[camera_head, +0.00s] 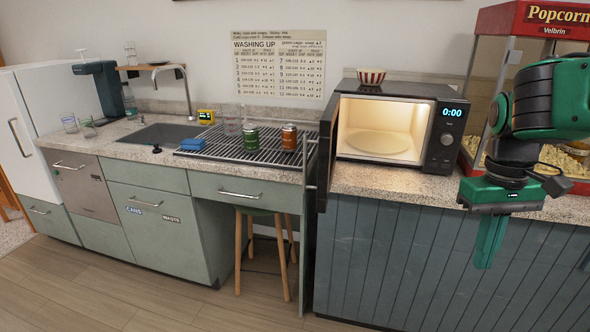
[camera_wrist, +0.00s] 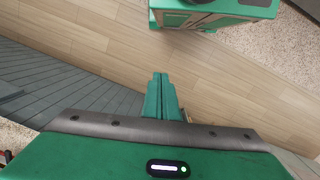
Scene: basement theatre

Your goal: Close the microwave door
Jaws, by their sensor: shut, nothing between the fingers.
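The microwave (camera_head: 392,125) stands on the counter with its lit inside showing a round plate. Its door (camera_head: 327,150) is open, swung out at the left side toward the front and seen nearly edge-on. My gripper (camera_head: 487,262) is at the right in the head view, pointing down in front of the blue panelled counter front, apart from the microwave and its door. Its two green fingers are together and hold nothing. In the wrist view, the shut fingers (camera_wrist: 161,84) point over the wooden floor. The microwave does not show in the wrist view.
A red popcorn machine (camera_head: 545,18) stands right of the microwave, partly behind my arm. A striped bowl (camera_head: 371,77) sits on the microwave. A stool (camera_head: 262,215) is below.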

